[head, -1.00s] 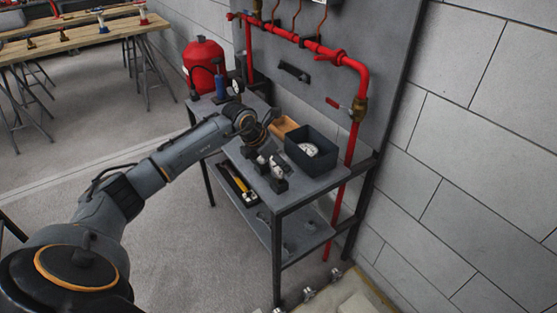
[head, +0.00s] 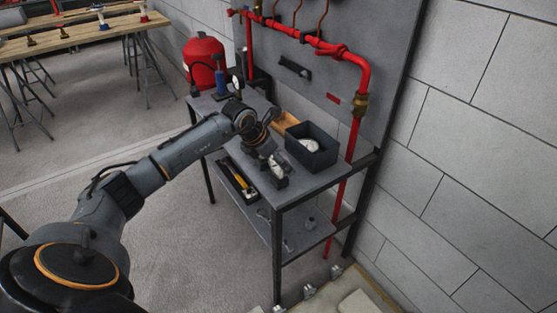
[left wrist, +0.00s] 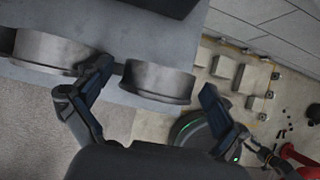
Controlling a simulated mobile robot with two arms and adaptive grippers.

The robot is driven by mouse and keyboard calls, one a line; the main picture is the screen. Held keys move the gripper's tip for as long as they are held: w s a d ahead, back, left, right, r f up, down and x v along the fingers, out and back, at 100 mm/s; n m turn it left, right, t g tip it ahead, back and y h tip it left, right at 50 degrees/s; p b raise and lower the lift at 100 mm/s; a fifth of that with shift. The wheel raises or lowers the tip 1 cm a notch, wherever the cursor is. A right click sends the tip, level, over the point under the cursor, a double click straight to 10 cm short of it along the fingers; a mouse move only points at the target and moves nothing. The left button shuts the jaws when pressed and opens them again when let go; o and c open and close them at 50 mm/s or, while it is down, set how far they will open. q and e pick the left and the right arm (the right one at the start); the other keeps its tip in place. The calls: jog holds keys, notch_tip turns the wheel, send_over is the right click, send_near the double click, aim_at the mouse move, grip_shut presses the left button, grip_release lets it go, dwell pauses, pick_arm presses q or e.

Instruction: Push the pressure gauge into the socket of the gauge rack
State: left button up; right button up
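My left gripper (head: 268,155) is over the front part of the grey workbench, at a small dark rack (head: 279,181). In the left wrist view its two fingers (left wrist: 155,90) are spread apart. A round metal gauge body (left wrist: 158,82) lies between them in the picture, with a gap on each side; I cannot tell its depth relative to the fingertips. A second round metal body (left wrist: 45,50) is left of the left finger. The rack's socket is hidden, and seating cannot be judged. My right gripper is not in view.
A dark bin (head: 330,157) holding a white-faced gauge (head: 309,145) stands right of the gripper. An orange-brown box (head: 286,121) is behind. Red pipes (head: 355,140) run along the back panel.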

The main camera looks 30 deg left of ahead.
pick_arm(q)
jog(key=v, duration=1.2)
